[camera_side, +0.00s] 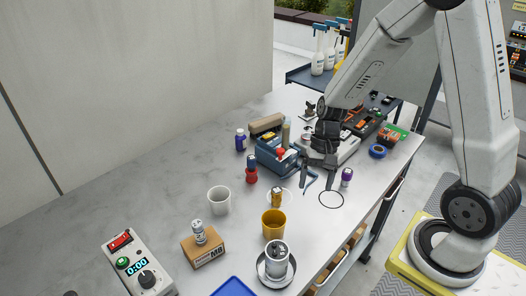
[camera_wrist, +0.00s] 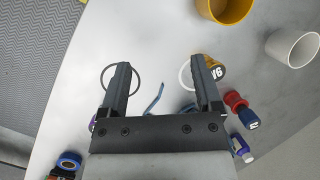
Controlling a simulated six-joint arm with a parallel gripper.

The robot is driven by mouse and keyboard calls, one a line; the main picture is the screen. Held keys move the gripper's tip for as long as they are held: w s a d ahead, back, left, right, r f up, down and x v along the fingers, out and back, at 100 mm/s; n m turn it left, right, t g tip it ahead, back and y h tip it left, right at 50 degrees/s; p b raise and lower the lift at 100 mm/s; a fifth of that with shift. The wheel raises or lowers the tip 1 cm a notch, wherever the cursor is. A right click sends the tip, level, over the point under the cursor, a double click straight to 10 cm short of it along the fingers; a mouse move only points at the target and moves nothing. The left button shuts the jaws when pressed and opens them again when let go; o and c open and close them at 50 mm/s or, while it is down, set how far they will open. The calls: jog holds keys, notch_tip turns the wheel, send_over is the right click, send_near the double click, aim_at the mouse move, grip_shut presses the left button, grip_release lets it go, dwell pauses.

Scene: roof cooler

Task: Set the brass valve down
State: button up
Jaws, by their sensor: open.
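The brass valve (camera_side: 277,197) looks like a small brass-coloured cylinder with a dark label. It stands on the table at the white ring (camera_side: 289,191). In the wrist view the brass valve (camera_wrist: 217,70) shows to the right of the white ring (camera_wrist: 185,77), partly behind my right finger; I cannot tell whether it is fully inside the ring. My gripper (camera_side: 318,172) is open and empty above the table, beyond and to the right of the valve. A black ring (camera_side: 331,199) is empty.
A yellow cup (camera_side: 273,226), white cup (camera_side: 219,202) and red-and-blue item (camera_side: 251,174) stand near the valve. A purple-capped bottle (camera_side: 346,178) and blue hooked tool (camera_side: 311,179) are near my gripper. Blue tape (camera_side: 377,151) lies near the right edge.

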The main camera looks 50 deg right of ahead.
jog(key=a+r+n+t+h, duration=0.1)
jog(key=n, duration=0.2)
jog(key=s+r+n+t+h, duration=0.1)
jog(key=r+n, duration=0.1)
jog(key=n, duration=0.1)
jog(key=s+a+r+n+t+h, duration=0.1)
jog(key=n+t+h, duration=0.1)
jog(key=n, duration=0.1)
jog(key=shift+s+a+r, duration=0.1)
jog(key=shift+a+r, duration=0.1)
jog(key=shift+a, duration=0.1)
dwell(0.8)
